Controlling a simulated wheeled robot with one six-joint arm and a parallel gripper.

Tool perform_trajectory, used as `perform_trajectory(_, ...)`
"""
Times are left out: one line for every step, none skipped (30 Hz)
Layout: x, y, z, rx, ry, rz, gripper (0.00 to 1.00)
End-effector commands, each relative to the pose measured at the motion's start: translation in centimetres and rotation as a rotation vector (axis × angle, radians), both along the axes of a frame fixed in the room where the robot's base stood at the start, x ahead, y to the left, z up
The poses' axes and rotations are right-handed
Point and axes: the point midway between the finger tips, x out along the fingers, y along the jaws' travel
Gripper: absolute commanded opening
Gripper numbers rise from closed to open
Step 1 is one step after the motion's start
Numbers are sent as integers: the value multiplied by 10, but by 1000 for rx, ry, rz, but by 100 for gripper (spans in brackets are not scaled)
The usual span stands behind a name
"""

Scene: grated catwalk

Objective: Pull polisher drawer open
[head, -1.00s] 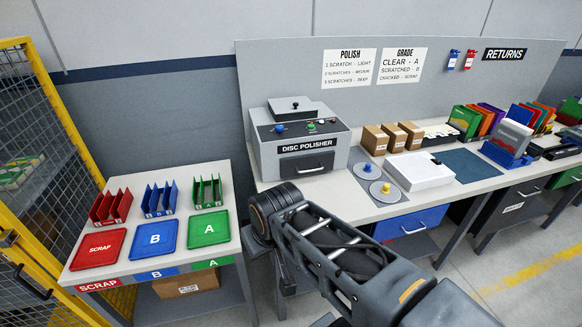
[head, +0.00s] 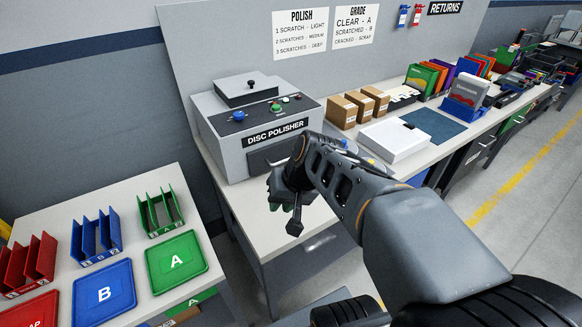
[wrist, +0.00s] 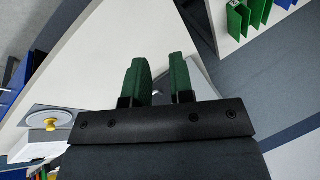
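The disc polisher (head: 240,125) is a grey box with a dark top hatch and coloured knobs, standing on the white bench. Its dark drawer front (head: 260,158) shows under the name label, partly hidden by my arm. The drawer handle is hidden in the head view. The drawer looks closed, as far as it shows. My gripper (head: 281,203) is just in front of the polisher, low over the bench's front edge. In the wrist view its two green fingers (wrist: 158,65) stand apart with a gap and nothing clearly between them. I cannot tell whether they touch the handle.
A white bench (head: 240,205) carries a white box (head: 393,140) and brown cartons (head: 355,106) to the right. A yellow-knobbed disc (wrist: 52,117) shows in the wrist view. At left, a table holds the green A tray (head: 176,263), blue B tray (head: 103,288) and racks. Floor is open at right.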

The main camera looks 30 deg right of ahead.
Motion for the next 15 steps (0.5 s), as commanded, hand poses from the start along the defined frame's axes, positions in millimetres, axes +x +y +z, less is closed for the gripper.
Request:
perform_trajectory(17,-7,-36,114,14,-71,22)
perform_trajectory(27,-10,-44,184,11,-108,22)
perform_trajectory(41,-17,-52,275,0,-157,22)
perform_trajectory(52,-24,-58,341,-16,-195,22)
perform_trajectory(63,-31,-64,406,-33,-232,22)
perform_trajectory(77,-43,-70,487,-63,-280,22)
perform_trajectory(86,-53,-75,544,-89,-317,22)
perform_trajectory(96,-65,-78,598,-119,-351,22)
perform_trajectory(106,-80,-83,663,-158,-396,22)
perform_trajectory(113,-93,-86,707,-189,-428,22)
perform_trajectory(119,-104,-89,745,-222,-455,22)
perform_trajectory(126,-120,-92,791,-262,-492,22)
perform_trajectory(131,-131,-94,821,-293,-515,22)
perform_trajectory(134,-141,-96,847,-318,-538,22)
perform_trajectory(138,-154,-97,877,-353,-561,22)
